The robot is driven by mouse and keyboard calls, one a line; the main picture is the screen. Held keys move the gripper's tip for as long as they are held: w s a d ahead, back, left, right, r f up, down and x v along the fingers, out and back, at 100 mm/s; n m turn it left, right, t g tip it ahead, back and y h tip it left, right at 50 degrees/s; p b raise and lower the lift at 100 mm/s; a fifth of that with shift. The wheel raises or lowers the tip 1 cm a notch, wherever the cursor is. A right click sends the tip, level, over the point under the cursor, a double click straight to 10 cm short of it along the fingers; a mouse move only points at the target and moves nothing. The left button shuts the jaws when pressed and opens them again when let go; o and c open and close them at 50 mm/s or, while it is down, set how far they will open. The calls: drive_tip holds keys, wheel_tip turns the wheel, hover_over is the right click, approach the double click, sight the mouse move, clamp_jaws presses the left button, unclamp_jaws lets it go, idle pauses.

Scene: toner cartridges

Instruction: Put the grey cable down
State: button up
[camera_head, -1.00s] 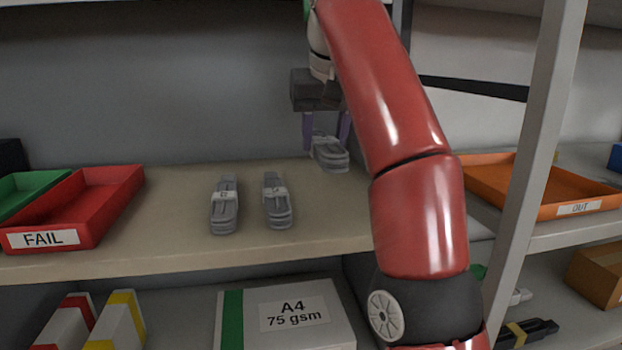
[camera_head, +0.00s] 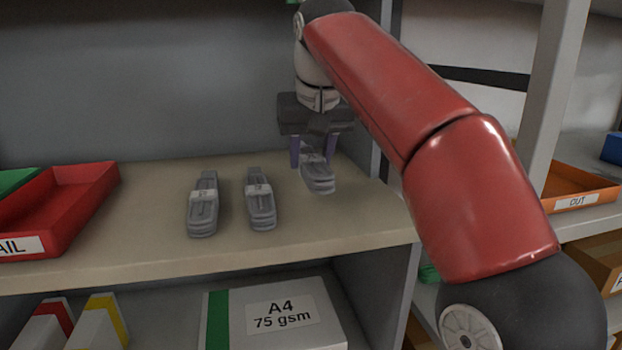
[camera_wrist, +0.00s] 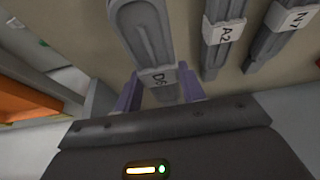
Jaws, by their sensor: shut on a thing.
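A grey cable, bundled long and flat with a white label (camera_head: 319,177), is between the two purple fingers of my gripper (camera_head: 313,152). In the wrist view the held cable (camera_wrist: 143,32) points away from my gripper (camera_wrist: 161,92), and its label reads D6. The fingers are shut on it at the label end. Its front end is at or just above the tan shelf board (camera_head: 345,222); I cannot tell whether it touches. The far end is partly hidden by the gripper.
Two similar grey cables lie left of it, A2 (camera_wrist: 222,35) and N7 (camera_wrist: 278,33). A red FAIL tray (camera_head: 75,205) is at the left. An orange OUT tray (camera_head: 575,190) is beyond the upright (camera_head: 555,85). Bare board lies in front of the held cable.

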sight(311, 199)
drive_tip(key=shift+f+b, duration=0.95)
drive_tip(key=shift+f, duration=1.35)
drive_tip(key=shift+f, duration=0.2)
drive_tip(key=o, duration=1.1)
